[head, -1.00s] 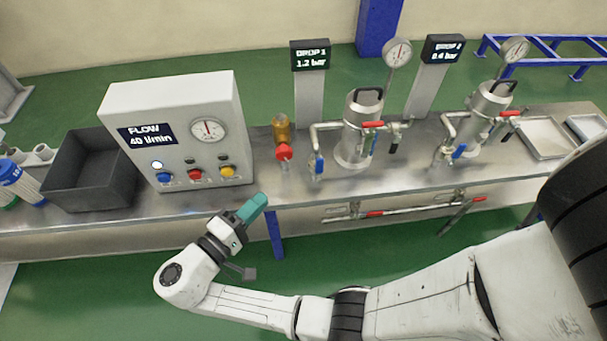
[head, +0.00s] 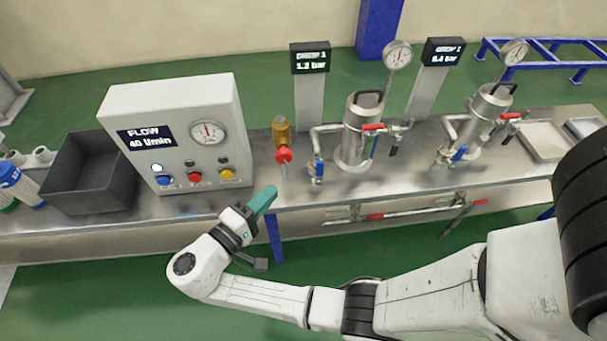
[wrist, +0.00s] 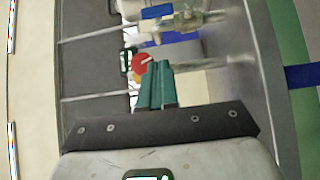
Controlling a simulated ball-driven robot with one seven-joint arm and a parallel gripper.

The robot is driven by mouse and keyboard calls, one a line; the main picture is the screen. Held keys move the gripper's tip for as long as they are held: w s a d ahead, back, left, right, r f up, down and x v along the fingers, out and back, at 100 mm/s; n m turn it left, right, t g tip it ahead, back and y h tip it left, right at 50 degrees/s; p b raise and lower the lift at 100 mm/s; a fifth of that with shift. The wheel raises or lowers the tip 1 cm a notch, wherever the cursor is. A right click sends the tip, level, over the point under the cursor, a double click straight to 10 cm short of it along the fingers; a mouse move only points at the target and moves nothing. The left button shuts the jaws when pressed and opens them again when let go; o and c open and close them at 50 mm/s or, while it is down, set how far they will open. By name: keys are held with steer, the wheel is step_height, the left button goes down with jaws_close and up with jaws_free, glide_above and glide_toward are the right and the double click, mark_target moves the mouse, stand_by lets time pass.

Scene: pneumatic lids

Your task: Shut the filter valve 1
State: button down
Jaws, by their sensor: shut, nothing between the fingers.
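No label shows which is filter valve 1. My gripper (head: 268,193), with teal fingers, is shut and empty at the bench's front edge, left of and short of these valves. In the wrist view, the shut fingers (wrist: 158,75) point towards a red round knob (wrist: 140,63); a metal valve (wrist: 180,22) lies beyond.
A control box (head: 175,140) with a gauge and coloured buttons stands left of my gripper. A brass fitting with a red knob (head: 284,155) stands between box and valves. A pipe with red levers (head: 400,212) runs under the front edge. A second filter (head: 485,120) stands right.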

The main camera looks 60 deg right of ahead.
mark_target(320, 169)
steer(key=s+d, duration=0.4)
steer(key=d, duration=0.5)
steer(key=shift+d, duration=0.2)
